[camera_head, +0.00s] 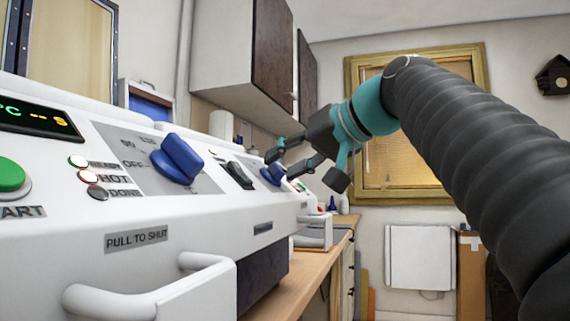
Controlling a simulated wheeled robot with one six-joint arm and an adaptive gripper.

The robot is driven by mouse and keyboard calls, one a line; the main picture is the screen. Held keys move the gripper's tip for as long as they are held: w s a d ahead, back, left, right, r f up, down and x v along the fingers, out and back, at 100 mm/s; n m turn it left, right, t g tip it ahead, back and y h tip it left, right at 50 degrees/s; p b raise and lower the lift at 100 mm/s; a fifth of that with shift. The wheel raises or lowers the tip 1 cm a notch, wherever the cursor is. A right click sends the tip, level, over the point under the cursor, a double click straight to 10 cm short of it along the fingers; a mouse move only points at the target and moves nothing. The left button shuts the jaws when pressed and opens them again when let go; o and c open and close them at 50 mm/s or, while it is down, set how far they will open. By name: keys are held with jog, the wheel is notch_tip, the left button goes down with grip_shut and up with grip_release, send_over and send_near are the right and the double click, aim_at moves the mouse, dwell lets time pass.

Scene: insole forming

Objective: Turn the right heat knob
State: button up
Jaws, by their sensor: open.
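The white machine's front panel (60,245) fills the left side of the view. A large blue knob (178,158) sits on a grey dial plate marked "OFF" in the nearer part of the panel. A second, smaller-looking blue knob (272,175) is farther along the panel to the right. My gripper (281,164) is open, with its dark fingers pointing left at this farther knob. One finger is just above the knob and the other at its right side. I cannot tell whether they touch it. Part of the knob and its dial are hidden by the fingers.
A black rocker switch (238,174) lies between the knobs. A green button (8,176) and indicator lights (86,176) are at left. A white handle (160,295) juts out below. A wooden counter (290,285) runs beneath; cabinets (245,60) hang above.

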jog(key=shift+w+a+f, duration=0.1)
jog(key=shift+w+a, duration=0.05)
jog(key=shift+a, duration=0.05)
grip_shut()
jog(key=shift+p, duration=0.3)
